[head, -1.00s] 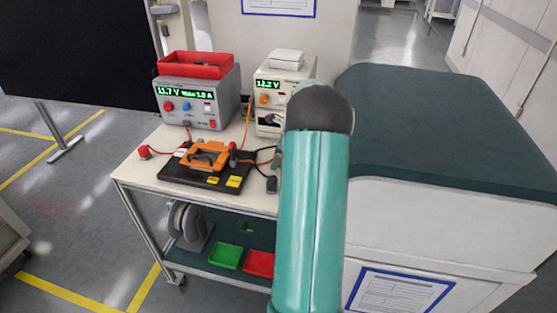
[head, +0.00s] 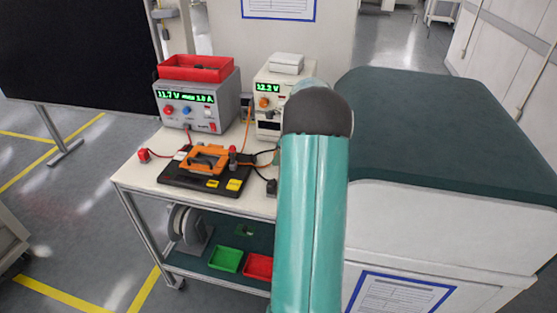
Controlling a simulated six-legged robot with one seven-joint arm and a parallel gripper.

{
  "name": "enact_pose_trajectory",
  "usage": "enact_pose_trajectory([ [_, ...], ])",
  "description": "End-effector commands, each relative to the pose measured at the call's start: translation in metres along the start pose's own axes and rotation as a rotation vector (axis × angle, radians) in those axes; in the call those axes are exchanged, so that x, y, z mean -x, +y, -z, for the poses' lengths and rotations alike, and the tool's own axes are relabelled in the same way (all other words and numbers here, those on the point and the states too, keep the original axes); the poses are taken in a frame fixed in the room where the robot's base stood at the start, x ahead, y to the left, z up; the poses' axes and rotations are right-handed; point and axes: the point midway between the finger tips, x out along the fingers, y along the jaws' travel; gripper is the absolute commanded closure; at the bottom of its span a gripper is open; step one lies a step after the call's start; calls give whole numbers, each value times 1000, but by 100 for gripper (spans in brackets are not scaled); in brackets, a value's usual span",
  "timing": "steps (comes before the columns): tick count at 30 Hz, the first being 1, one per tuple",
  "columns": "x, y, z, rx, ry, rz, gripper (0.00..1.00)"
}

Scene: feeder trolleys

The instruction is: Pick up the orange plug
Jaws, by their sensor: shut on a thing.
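I cannot make out the orange plug in the head view. An orange cable (head: 247,130) runs down between the two power supplies onto the trolley top, and an orange lead goes right toward my arm. My teal arm covers the right end of the trolley, and my gripper is hidden behind it. A black device with an orange frame (head: 208,158) lies on the trolley top (head: 145,172), left of my arm. A red plug (head: 144,154) lies at its left on a cable.
A grey power supply (head: 187,100) carries a red bin (head: 196,67). A cream supply (head: 267,88) stands right of it. A black plug-like piece (head: 271,187) lies near the front edge. A large cabinet with a dark green top (head: 440,130) stands close on the right.

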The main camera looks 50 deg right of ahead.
Motion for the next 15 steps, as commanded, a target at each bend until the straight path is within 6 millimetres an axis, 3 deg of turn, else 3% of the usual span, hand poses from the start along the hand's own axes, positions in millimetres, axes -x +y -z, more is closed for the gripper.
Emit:
enact_pose_trajectory([
  [2,14,5,-8,4,-1,3,92],
  [9,61,52,-41,5,-2,4,92],
  [15,74,100,-60,5,-1,0,92],
])
